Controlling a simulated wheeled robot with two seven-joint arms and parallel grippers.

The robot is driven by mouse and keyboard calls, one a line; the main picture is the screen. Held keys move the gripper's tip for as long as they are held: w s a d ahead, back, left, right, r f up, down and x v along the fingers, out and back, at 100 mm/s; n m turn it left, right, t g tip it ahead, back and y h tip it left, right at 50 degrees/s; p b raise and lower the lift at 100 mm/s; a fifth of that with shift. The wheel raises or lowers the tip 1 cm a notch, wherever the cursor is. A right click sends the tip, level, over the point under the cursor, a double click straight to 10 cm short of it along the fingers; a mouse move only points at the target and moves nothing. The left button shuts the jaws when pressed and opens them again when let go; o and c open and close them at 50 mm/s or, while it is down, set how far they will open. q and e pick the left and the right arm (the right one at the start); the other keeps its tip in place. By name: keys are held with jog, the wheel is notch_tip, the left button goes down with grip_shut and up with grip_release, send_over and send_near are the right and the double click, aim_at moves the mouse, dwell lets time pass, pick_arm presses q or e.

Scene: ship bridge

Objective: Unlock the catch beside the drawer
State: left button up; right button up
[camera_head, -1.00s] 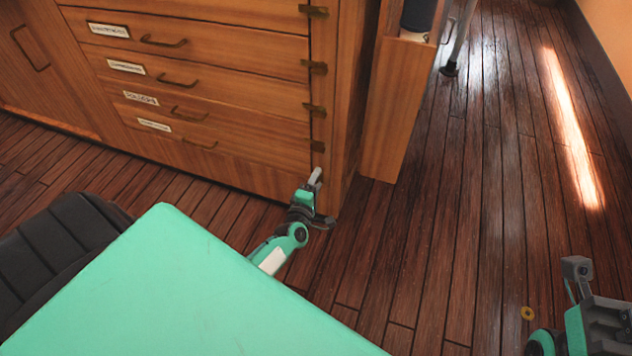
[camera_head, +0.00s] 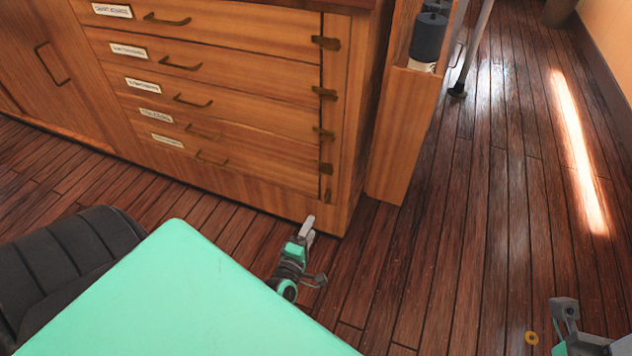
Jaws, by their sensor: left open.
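A wooden cabinet (camera_head: 225,185) holds a stack of several drawers with brass handles and white labels. Small brass catches run down the right edge of the drawers, from the top catch (camera_head: 326,43) through a middle one (camera_head: 323,133) to the lowest (camera_head: 328,196). I cannot tell which one the task means, nor the exact turn of each. My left gripper (camera_head: 308,226) is open and empty, in front of the cabinet's base and below the lowest catch in the picture, touching no catch. My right gripper (camera_head: 565,310) is partly cut off at the bottom right, its fingers unclear.
A metal pole (camera_head: 472,50) stands behind. A black padded seat (camera_head: 70,250) is at the lower left. The plank floor (camera_head: 480,220) on the right is mostly clear.

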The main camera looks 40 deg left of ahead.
pick_arm(q)
jog(key=shift+v, duration=1.25)
